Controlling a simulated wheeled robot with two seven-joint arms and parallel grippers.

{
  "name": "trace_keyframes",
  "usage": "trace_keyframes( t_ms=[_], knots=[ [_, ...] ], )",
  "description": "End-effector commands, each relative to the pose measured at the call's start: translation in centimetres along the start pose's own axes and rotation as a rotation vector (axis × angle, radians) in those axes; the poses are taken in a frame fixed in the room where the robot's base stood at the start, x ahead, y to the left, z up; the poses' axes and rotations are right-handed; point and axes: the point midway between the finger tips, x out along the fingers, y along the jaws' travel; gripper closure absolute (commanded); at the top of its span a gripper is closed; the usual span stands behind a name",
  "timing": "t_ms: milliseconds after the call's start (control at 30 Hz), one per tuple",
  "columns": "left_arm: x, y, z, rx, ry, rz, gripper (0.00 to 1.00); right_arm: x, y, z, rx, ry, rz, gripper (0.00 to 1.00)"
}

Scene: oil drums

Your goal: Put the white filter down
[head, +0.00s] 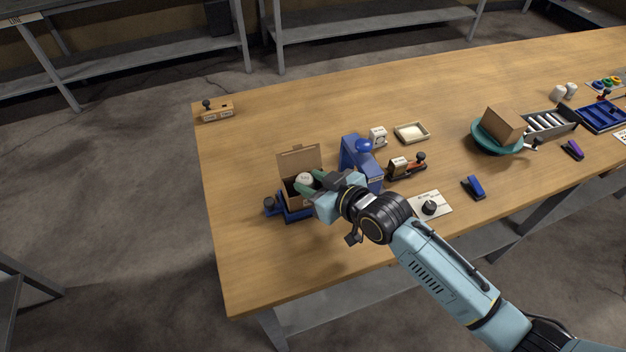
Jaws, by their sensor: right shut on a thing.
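The white filter (304,180) is a small pale round thing between the fingers of my right gripper (307,186), which is shut on it. The gripper is at the open cardboard box (300,161), whose flap stands up at the back. The filter is at the mouth of the box; I cannot tell whether it touches the inside. The box sits on a blue fixture (272,206) at the left part of the table. My gripper and arm hide the right side of the box. My left gripper is out of view.
A blue press-like device (352,153) stands close to the right of the gripper. Behind it are a white block (378,136) and a cream tray (411,132). A white plate with a black knob (430,207) lies right of my wrist. The wooden table (250,255) is bare at front left.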

Motion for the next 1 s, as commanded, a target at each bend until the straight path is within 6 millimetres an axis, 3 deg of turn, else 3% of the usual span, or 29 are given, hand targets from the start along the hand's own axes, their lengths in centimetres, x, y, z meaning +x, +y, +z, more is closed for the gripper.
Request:
trace_keyframes(
  t_ms=[67,100,233,533,667,1000],
  knots=[
    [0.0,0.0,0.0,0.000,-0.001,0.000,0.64,0.0,0.0,-0.1,0.000,0.001,0.000,0.87],
    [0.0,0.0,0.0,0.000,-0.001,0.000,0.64,0.0,0.0,0.0,0.000,0.000,0.000,0.60],
    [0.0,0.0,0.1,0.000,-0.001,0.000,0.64,0.0,0.0,0.0,0.000,0.001,0.000,0.43],
    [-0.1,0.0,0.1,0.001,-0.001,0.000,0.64,-0.1,0.0,-0.1,0.000,0.001,0.000,0.42],
    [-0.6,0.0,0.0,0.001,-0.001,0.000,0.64,-0.5,0.0,-1.3,-0.001,0.004,0.000,0.42],
    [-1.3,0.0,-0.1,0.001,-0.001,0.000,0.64,-7.0,0.0,-1.1,-0.003,-0.001,-0.001,0.42]
  ],
)
